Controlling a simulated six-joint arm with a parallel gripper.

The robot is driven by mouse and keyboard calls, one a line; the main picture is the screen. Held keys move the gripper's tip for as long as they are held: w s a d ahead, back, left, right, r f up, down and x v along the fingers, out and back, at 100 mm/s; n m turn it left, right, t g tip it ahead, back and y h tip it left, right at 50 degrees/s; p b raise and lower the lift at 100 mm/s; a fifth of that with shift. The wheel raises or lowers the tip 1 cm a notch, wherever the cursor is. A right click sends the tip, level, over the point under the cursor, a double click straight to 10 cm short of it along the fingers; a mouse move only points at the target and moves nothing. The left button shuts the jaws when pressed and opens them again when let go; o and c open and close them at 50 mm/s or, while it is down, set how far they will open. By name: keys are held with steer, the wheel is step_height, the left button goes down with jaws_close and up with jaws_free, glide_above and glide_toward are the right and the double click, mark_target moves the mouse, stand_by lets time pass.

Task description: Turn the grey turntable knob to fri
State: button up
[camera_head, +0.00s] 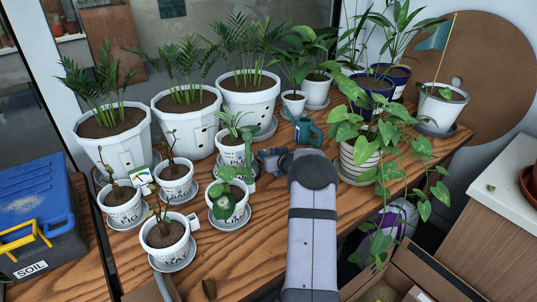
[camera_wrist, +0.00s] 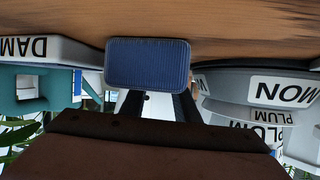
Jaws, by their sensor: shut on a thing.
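The grey turntable (camera_wrist: 222,82) shows at the right of the wrist view, upside down, with a MON label on its side and PLUM labels beyond it. No FRI label can be read. My gripper (camera_head: 270,160) reaches in low beside the small white pot (camera_head: 231,152) in the head view. In the wrist view one blue ribbed finger pad (camera_wrist: 148,65) shows on dark links just left of the turntable. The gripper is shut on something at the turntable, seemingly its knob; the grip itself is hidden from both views.
A teal watering can (camera_head: 308,131) stands close behind my gripper. A white pot marked PLUM (camera_head: 230,212) stands in front left, among several small pots. A trailing plant in a striped pot (camera_head: 358,166) is close on the right. Bare wood (camera_head: 262,240) lies front left of my arm.

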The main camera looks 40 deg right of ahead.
steer(key=b, duration=0.3)
steer(key=shift+w+f, duration=0.1)
steer(key=shift+f, duration=0.25)
steer(key=b, duration=0.4)
steer(key=m+h+b, duration=0.1)
steer(key=b, duration=0.4)
steer(key=shift+a+h, duration=0.25)
steer(key=shift+h, duration=0.05)
steer(key=m+b, duration=0.1)
steer(key=b, duration=0.3)
steer(key=shift+a+f+g+h, duration=0.1)
steer(key=shift+g+h, duration=0.2)
steer(key=shift+h, duration=0.1)
steer(key=shift+r+m+h+b, duration=0.25)
steer(key=shift+m+h+b, duration=0.2)
steer(key=shift+b, duration=0.45)
steer(key=shift+g, duration=0.3)
steer(key=o, duration=1)
steer(key=shift+r, duration=0.15)
steer(key=shift+o, duration=0.2)
